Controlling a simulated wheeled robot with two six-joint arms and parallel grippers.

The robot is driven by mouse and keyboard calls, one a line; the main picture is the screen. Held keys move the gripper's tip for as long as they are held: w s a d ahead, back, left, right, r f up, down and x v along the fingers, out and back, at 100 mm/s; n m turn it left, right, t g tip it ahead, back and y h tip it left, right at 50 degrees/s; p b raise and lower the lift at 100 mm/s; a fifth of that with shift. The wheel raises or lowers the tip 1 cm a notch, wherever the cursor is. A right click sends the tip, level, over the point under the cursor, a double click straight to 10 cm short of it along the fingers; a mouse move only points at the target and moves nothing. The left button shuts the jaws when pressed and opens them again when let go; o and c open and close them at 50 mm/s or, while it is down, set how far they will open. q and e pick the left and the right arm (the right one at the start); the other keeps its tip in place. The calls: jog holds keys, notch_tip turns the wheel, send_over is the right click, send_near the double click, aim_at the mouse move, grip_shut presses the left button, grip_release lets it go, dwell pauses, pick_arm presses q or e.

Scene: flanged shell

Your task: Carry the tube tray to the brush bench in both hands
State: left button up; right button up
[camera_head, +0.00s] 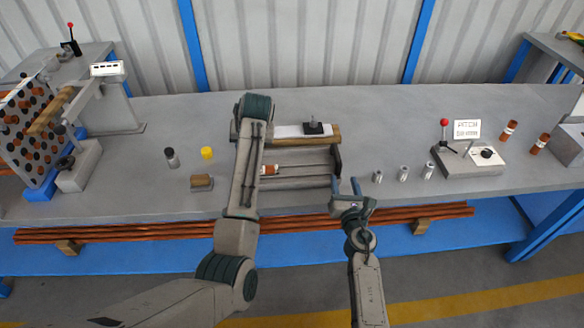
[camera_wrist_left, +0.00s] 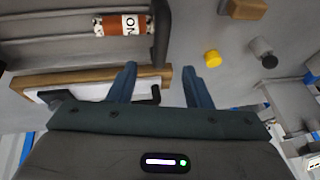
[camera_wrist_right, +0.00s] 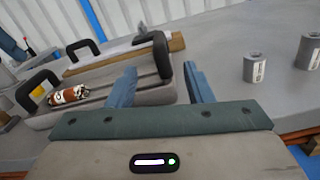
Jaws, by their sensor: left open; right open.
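The tube tray (camera_head: 305,183) is a grey open tray with dark handles at its ends, standing on the long grey bench. A copper tube with a white label (camera_head: 269,170) lies in it; it also shows in the left wrist view (camera_wrist_left: 122,25). My right gripper (camera_head: 356,186) is open just right of the tray's right handle (camera_head: 338,162). In the right wrist view, that handle (camera_wrist_right: 162,55) appears between the open fingertips (camera_wrist_right: 160,70). My left gripper (camera_wrist_left: 160,68) is open near the other handle (camera_wrist_left: 161,35), without visible grip. My left arm hides the tray's left end in the head view.
A wood-edged board with white paper (camera_head: 290,131) lies behind the tray. Grey cylinders (camera_head: 403,173) and a lever box (camera_head: 468,158) stand right; a yellow cap (camera_head: 207,153), wooden block (camera_head: 202,182) and tube rack (camera_head: 35,130) stand left. Which bench is the brush bench is unclear.

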aim_at(340, 166)
pick_arm(q)
jog(key=shift+x, duration=4.75)
pick_arm(e)
jog(key=shift+w+a, duration=0.2)
jog(key=shift+w, duration=1.35)
jog(key=shift+w+a, duration=0.2)
jog(key=shift+w, duration=1.4)
jog(key=shift+w+a, duration=0.2)
jog(key=shift+w, duration=1.35)
pick_arm(q)
grip_shut()
pick_arm(e)
grip_shut()
pick_arm(q)
jog(key=shift+w+r, duration=0.1)
jog(key=shift+r, duration=0.1)
pick_arm(e)
jog(key=shift+w+r, duration=0.1)
jog(key=shift+r, duration=0.1)
